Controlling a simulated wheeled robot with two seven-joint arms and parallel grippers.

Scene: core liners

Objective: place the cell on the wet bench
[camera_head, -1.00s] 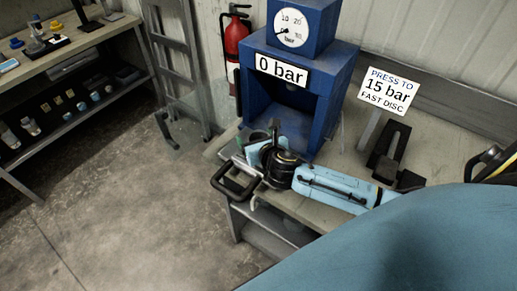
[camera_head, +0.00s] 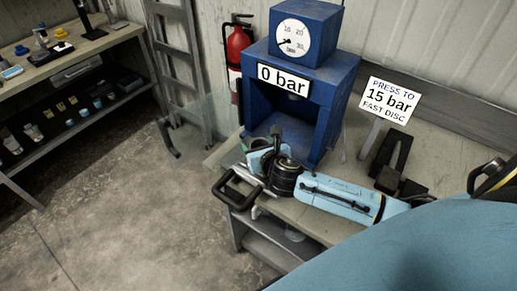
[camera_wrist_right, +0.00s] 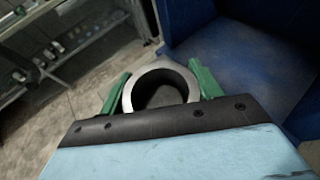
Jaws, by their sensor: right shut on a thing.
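The cell shows in the right wrist view as a pale grey, thick-walled ring (camera_wrist_right: 158,66) with a dark hollow middle. My right gripper (camera_wrist_right: 160,88) is shut on it, with a green finger on each side. In the head view my right gripper (camera_head: 259,146) is in front of the blue press, at its lower left, above the bench edge; the cell there is small and mostly hidden by my wrist. I cannot tell which bench is the wet bench. My left gripper is not in view.
The blue press (camera_head: 342,95) reads 0 bar and stands on a bench (camera_head: 437,160). A sign (camera_head: 389,101) and a black stand (camera_head: 391,160) are to its right. A fire extinguisher (camera_head: 237,47) is behind. A left bench (camera_head: 97,47) holds small items. Floor between is clear.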

